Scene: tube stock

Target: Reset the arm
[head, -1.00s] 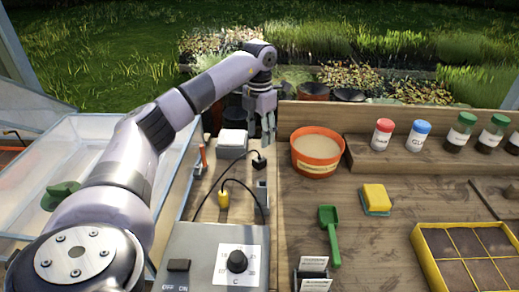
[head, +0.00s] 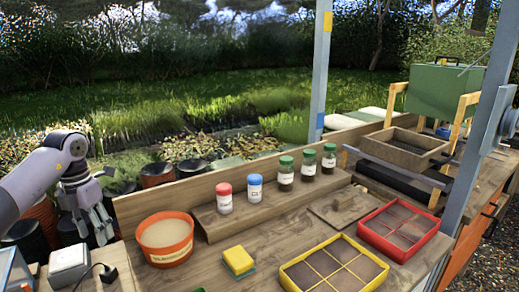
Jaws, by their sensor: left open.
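My left arm comes in from the left edge in the head view. My left gripper (head: 97,222) is open and empty, with its fingers pointing down. It hangs left of the orange tub (head: 166,245) of pale material, near the bench's back left corner. It appears to touch nothing, though its exact height is hard to tell. My right gripper is not in view.
On the bench (head: 215,275) stand a red-capped jar (head: 224,200), a blue-capped jar (head: 256,195) and several green-capped jars. A yellow sponge (head: 238,260), a yellow tray (head: 333,268), a red tray (head: 398,230) and a wooden sieve (head: 404,148) are nearby. A post (head: 483,130) rises at right.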

